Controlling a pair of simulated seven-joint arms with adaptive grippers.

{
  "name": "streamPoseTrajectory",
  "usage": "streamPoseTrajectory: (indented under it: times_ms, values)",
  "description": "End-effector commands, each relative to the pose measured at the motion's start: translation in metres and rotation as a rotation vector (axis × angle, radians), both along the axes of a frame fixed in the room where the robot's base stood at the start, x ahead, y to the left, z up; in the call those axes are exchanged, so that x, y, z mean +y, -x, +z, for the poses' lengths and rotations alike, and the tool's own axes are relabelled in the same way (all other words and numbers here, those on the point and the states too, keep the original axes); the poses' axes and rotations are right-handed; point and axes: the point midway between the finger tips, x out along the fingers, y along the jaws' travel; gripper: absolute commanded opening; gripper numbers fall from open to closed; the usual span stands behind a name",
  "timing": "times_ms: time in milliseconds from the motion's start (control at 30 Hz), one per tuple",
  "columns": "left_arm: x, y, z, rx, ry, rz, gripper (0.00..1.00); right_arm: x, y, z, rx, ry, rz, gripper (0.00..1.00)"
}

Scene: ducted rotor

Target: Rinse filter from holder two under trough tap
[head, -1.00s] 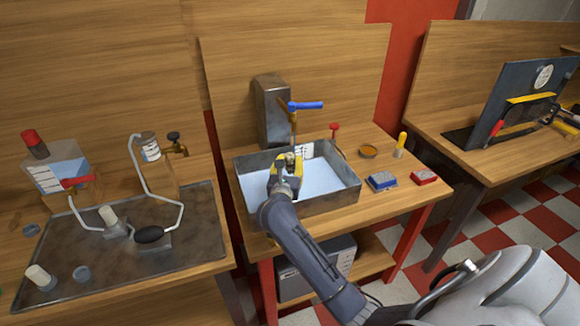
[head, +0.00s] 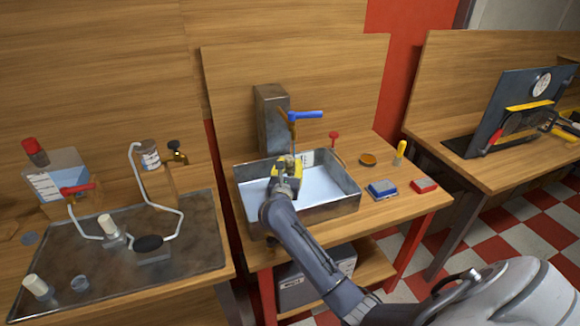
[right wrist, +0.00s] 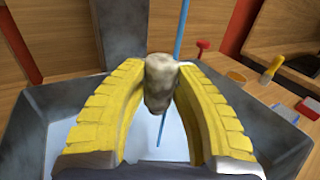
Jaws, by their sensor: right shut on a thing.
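My right gripper (head: 288,168) is over the metal trough (head: 345,204), close below the tap with the blue lever (head: 305,115). In the right wrist view its yellow fingers (right wrist: 160,85) are shut on a pale, brown-stained filter (right wrist: 160,83) at their tips. A thin blue line (right wrist: 184,30), which looks like a water stream, runs down behind the filter and shows again below it. Whether it touches the filter is not clear. In the head view the filter is small and partly hidden by the gripper. The left gripper is not in view.
A dark tray (head: 190,265) at left carries tubing, white cylinders and a black oval piece (head: 148,243). Right of the trough are a blue block (head: 382,188), a red block (head: 424,185), an orange dish (head: 368,159) and a yellow-handled tool (head: 400,150).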

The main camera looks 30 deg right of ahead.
Motion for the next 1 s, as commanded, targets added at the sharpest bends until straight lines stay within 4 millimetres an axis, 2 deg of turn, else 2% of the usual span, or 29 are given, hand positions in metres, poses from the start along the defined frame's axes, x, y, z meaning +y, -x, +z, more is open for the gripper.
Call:
streamPoseTrajectory:
  times_ms: [467,1000]
  values:
    - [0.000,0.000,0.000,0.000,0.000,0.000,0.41,-0.001,0.001,0.000,0.000,0.000,0.000,0.00]
    - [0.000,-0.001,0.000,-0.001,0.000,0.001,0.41,-0.010,0.007,0.000,0.000,0.000,0.000,0.00]
